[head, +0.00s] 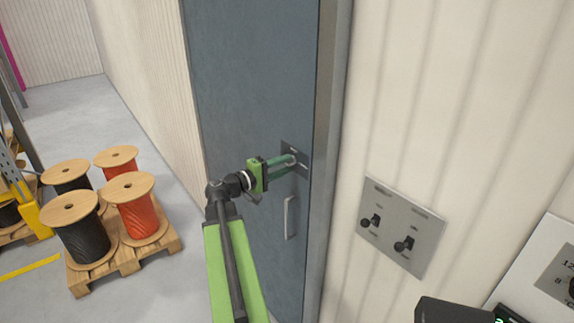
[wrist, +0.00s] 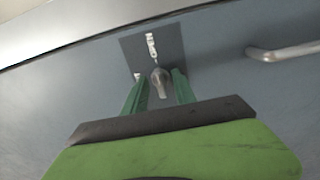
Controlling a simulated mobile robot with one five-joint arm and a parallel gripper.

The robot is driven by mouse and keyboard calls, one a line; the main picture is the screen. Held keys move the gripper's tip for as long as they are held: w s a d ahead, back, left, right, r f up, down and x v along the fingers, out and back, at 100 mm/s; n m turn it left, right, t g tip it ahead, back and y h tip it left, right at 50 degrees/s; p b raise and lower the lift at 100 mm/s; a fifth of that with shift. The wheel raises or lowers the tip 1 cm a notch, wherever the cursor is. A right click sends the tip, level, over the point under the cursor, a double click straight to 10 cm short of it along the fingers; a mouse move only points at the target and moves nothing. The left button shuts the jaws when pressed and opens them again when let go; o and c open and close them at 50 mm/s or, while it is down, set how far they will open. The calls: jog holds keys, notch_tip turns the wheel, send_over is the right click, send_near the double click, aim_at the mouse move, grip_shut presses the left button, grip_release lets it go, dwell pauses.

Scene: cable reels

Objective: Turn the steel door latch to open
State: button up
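The steel latch (wrist: 160,80) is a small rounded lever on a dark square plate (wrist: 131,48) with small white markings. The plate (head: 299,148) sits near the right edge of the blue-grey door (head: 245,75) in the head view. My gripper (head: 290,163) reaches the plate from the left. In the wrist view its two green fingers (wrist: 158,86) stand on either side of the latch, apart, with gaps visible between them and the lever. The latch is mostly hidden by the fingers in the head view. The door looks closed.
A pale bar handle (head: 290,217) is on the door below the latch. A switch panel (head: 401,226) with two knobs is on the wall right of the door frame (head: 331,110). Cable reels (head: 136,215) stand on a pallet at left, with clear floor behind.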

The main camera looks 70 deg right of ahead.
jog(key=v, duration=1.6)
jog(key=shift+a, duration=0.25)
jog(key=w+a+f+n+t+y+b, duration=0.1)
jog(key=w+a+f+n+t+b, duration=0.2)
jog(key=w+a+f, duration=0.65)
jog(key=w+a+f+n+t+y+b, duration=0.15)
jog(key=w+a+f+t, duration=0.4)
jog(key=w+a, duration=0.55)
jog(key=a+f+y, duration=0.4)
jog(key=a, duration=0.6)
jog(key=w+a+f+n+t+y, duration=0.1)
jog(key=a+f+y, duration=0.3)
jog(key=a, duration=0.6)
jog(key=w+a+f+n+y, duration=0.1)
jog(key=a+f+y, duration=0.3)
jog(key=a, duration=0.7)
jog(key=shift+f, duration=0.9)
jog(key=shift+y, duration=0.25)
